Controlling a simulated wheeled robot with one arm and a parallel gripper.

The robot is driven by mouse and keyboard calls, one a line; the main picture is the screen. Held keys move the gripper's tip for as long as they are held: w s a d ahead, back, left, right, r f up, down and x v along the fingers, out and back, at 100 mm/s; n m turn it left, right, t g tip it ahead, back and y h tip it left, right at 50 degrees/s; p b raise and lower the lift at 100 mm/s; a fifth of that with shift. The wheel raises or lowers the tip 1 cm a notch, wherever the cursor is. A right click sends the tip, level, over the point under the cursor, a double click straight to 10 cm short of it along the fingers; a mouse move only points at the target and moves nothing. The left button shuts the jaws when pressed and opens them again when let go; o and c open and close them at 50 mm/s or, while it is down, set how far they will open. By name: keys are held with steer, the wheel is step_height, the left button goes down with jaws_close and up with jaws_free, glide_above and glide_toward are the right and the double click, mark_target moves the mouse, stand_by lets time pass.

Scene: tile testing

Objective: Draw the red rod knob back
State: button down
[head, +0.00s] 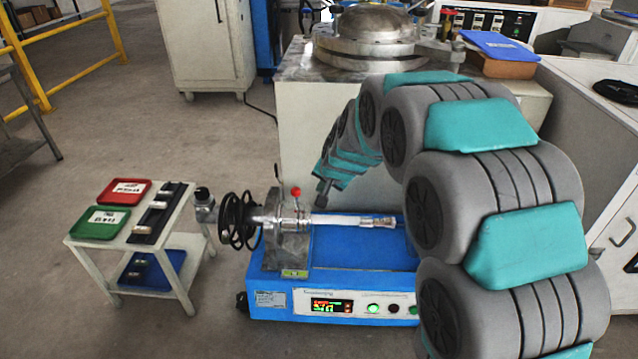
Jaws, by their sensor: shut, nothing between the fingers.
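The red knob (296,191) is a small ball on a short rod. It stands upright on top of the metal clamp block (290,240) at the left end of the blue testing machine (360,262). My gripper (322,194) points down just right of the knob, with a small gap between them in the picture. It is small and dark here, and its fingers look shut and empty. I cannot tell its depth relative to the knob. A silver shaft (350,221) runs right from the clamp block. My arm hides the machine's right end.
A small white table (170,262) at left holds a red tray (124,191), a green tray (101,223) and a black holder (156,215). A white cabinet with a round metal vessel (365,45) stands behind.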

mark_target(294, 193)
steer(key=w+a+f, duration=0.5)
steer(key=f, duration=0.1)
steer(key=shift+w+p, duration=0.3)
steer(key=shift+p, duration=0.1)
steer(key=shift+a+f+p, duration=0.1)
steer(key=shift+a+p, duration=0.35)
steer(key=shift+a, duration=0.95)
